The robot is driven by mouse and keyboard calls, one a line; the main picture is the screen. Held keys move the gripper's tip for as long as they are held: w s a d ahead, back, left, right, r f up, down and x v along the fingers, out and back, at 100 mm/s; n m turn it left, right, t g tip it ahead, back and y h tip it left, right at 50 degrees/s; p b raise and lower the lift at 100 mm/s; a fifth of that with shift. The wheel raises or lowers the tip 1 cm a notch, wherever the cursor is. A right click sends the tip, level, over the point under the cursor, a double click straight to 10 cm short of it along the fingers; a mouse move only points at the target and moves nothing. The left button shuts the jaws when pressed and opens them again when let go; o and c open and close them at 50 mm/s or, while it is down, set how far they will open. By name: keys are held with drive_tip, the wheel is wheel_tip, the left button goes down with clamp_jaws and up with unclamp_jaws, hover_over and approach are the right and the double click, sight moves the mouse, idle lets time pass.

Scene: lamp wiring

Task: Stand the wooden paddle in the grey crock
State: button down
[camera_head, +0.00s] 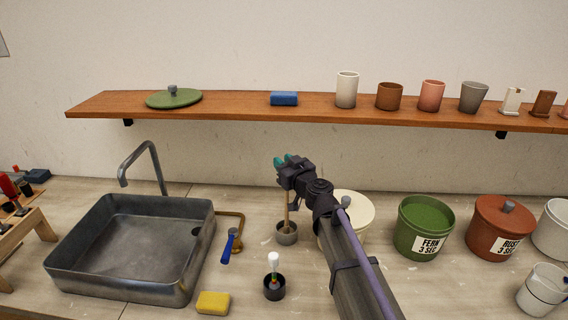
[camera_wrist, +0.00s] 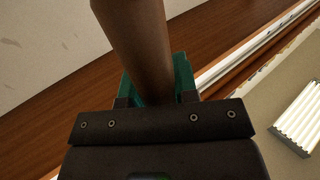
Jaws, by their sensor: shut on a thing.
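My gripper (camera_head: 284,161) with teal fingertips is up above the counter, left of the cream tub. It is shut on the wooden paddle (camera_head: 286,212), which hangs almost upright below it. In the wrist view the brown round shaft of the paddle (camera_wrist: 135,35) sits between the teal fingers of my gripper (camera_wrist: 156,80). The small grey crock (camera_head: 287,239) stands on the counter directly below. The paddle's lower end meets the crock's mouth and seems to be inside it; its tip is hidden by the crock.
A black cup (camera_head: 274,291) with a white-headed brush stands in front of the crock. A blue-handled tool (camera_head: 228,250) and the sink (camera_head: 130,255) are to the left, a yellow sponge (camera_head: 213,303) in front. A cream tub (camera_head: 356,208) and green tub (camera_head: 424,228) stand right. A shelf (camera_head: 230,106) runs behind.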

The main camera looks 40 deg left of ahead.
drive_tip(key=shift+f+b, duration=0.5)
drive_tip(key=shift+f, duration=0.1)
drive_tip(key=c, duration=0.8)
unclamp_jaws()
drive_tip(key=shift+r, duration=0.1)
drive_tip(key=shift+d, duration=0.1)
drive_tip(key=v, duration=1.1)
drive_tip(key=w+d+f+m+g+h, duration=0.1)
drive_tip(key=d+f+h, duration=0.25)
drive_tip(key=d, duration=0.65)
drive_tip(key=d+f+m+g+h, duration=0.15)
drive_tip(key=d+f, duration=0.35)
drive_tip(key=d, duration=0.5)
drive_tip(key=w+d+f+m+g+h, duration=0.1)
drive_tip(key=d+f+m+h, duration=0.2)
drive_tip(key=d, duration=0.7)
drive_tip(key=s+d+f+m+g+h, duration=0.1)
drive_tip(key=s+d+f+m+h, duration=0.1)
drive_tip(key=d, duration=0.6)
drive_tip(key=s+d+f+m+g+h, duration=0.1)
drive_tip(key=s+d+f+m+h, duration=0.1)
drive_tip(key=d, duration=0.6)
drive_tip(key=s+d+f+m+g+h, duration=0.1)
drive_tip(key=s+d+m+h, duration=0.3)
drive_tip(key=d, duration=0.5)
drive_tip(key=shift+s+f+h, duration=0.3)
drive_tip(key=shift+s+f, duration=0.05)
drive_tip(key=shift+f, duration=0.1)
